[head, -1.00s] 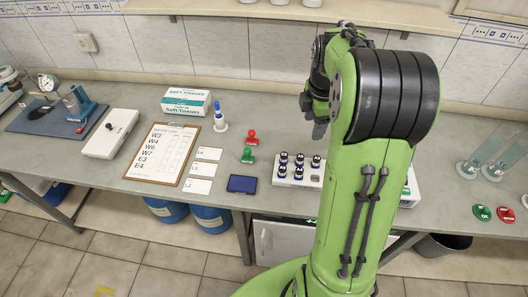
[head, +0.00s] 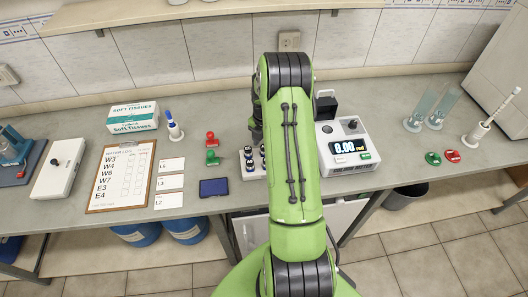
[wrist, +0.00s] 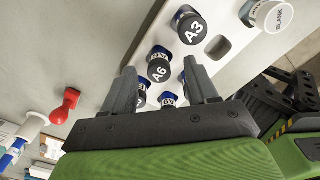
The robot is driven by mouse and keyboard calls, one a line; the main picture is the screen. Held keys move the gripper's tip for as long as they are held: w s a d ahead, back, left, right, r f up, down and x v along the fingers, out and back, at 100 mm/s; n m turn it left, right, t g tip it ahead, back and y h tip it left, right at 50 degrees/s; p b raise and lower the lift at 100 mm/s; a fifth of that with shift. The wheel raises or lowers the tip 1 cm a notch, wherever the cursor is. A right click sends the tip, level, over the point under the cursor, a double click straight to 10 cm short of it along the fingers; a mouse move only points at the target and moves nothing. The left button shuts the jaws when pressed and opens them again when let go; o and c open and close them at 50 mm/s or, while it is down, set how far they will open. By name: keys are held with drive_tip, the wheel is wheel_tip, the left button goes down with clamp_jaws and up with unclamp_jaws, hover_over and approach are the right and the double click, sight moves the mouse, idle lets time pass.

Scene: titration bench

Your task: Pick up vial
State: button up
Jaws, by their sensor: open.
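Several vials with dark, labelled caps stand in a white rack (wrist: 214,72), which has one visible empty slot. In the wrist view, the A3 vial (wrist: 193,30) is in the upper part of the rack. The A6 vial (wrist: 159,70) is lower, beside and between my fingertips. Other vials are partly hidden behind my fingers. My gripper (wrist: 160,72) is open with nothing held, its fingers reaching over the rack. In the head view, some vials (head: 250,153) show left of my arm, which hides the rest of the rack and my fingertips.
A white-capped BLANK vial (wrist: 270,14) sits at the rack's far end. A red stamp (head: 210,138), a green stamp (head: 211,157) and a blue pad (head: 214,187) lie left of the rack. A meter (head: 345,148) reading 0.00 stands right of my arm.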

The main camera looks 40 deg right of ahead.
wheel_tip(320, 180, down, 3)
drive_tip(key=shift+w+r, duration=0.1)
drive_tip(key=shift+r, duration=0.1)
clamp_jaws()
wheel_tip(320, 180, up, 10)
drive_tip(key=shift+a+r, duration=0.1)
idle(0.3)
